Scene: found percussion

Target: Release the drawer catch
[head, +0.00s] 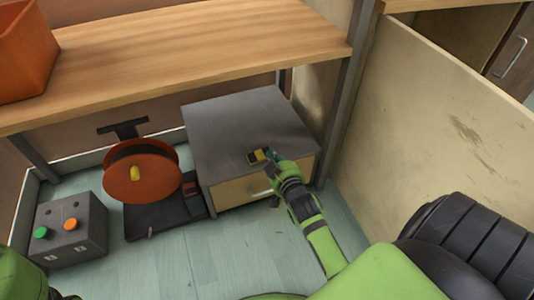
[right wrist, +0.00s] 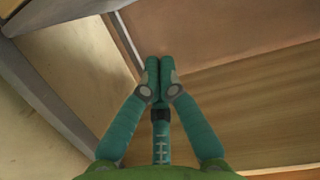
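A grey cabinet (head: 235,118) stands on the floor under the wooden shelf, with a pale wooden drawer front (head: 232,194) and a light bar handle (head: 262,193). The drawer looks closed. A small yellow and black catch (head: 257,156) sits on the cabinet top near its front edge. My right gripper (head: 273,157) is at the catch, just to its right; I cannot tell whether they touch. In the right wrist view its teal fingers (right wrist: 158,76) are pressed together with nothing visible between them. Only a green part of my left arm shows at the lower left.
A orange-red reel (head: 141,178) on a dark base and a grey box with green and orange buttons (head: 70,228) stand left of the cabinet. The wooden shelf (head: 190,45) hangs above. A pale panel (head: 440,120) closes off the right. Some floor in front is clear.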

